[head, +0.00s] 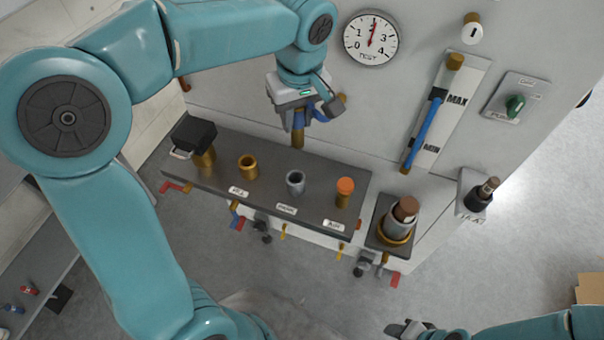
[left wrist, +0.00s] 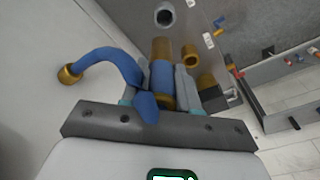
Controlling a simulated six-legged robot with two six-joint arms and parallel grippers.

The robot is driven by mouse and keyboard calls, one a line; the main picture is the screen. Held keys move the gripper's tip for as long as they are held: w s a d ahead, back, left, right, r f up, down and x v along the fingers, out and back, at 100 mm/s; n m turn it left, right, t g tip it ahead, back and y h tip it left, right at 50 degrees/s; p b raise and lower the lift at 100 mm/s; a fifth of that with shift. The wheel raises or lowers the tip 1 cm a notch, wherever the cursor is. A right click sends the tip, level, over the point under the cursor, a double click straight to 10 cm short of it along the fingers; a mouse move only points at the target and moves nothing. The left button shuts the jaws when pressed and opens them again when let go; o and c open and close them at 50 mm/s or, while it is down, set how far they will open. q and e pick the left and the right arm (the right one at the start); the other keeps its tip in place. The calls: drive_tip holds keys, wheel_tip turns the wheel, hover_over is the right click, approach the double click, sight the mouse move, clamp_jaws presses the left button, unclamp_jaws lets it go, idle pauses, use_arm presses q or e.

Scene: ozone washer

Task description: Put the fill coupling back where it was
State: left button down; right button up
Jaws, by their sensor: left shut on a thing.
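My left gripper (head: 299,122) is shut on the fill coupling (head: 298,139), a blue sleeve with a brass end, above the back edge of the dark shelf. In the left wrist view the fill coupling (left wrist: 161,76) sits between the fingers, and a blue hose (left wrist: 110,58) arches from it to a brass wall fitting (left wrist: 69,74). On the shelf, the brass fill socket (head: 248,167) stands open and empty, apart from the coupling. It also shows in the left wrist view (left wrist: 190,56). My right gripper (head: 411,328) is partly visible at the bottom edge; its jaws are unclear.
The dark shelf (head: 224,189) also carries a grey socket (head: 295,182), an orange-capped post (head: 345,188) and a black block (head: 194,133) on a brass post. A brown-topped fitting (head: 404,212) stands right of it. A gauge (head: 371,38) and level tube (head: 424,128) are on the panel behind.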

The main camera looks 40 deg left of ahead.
use_arm(q)
drive_tip(key=f, duration=1.6)
drive_tip(key=shift+s+a+f+b, duration=0.15)
drive_tip(key=shift+a+f+b, duration=0.05)
drive_tip(key=shift+a+b, duration=0.2)
drive_tip(key=shift+s+r, duration=0.15)
drive_tip(key=shift+s, duration=0.05)
drive_tip(key=shift+w+d+f+b, duration=0.1)
drive_tip(key=shift+f+b, duration=0.15)
drive_tip(key=shift+b, duration=0.05)
drive_tip(key=c, duration=0.8)
unclamp_jaws()
drive_tip(key=shift+w, duration=0.1)
drive_tip(key=shift+c, duration=0.2)
drive_tip(key=shift+r, duration=0.1)
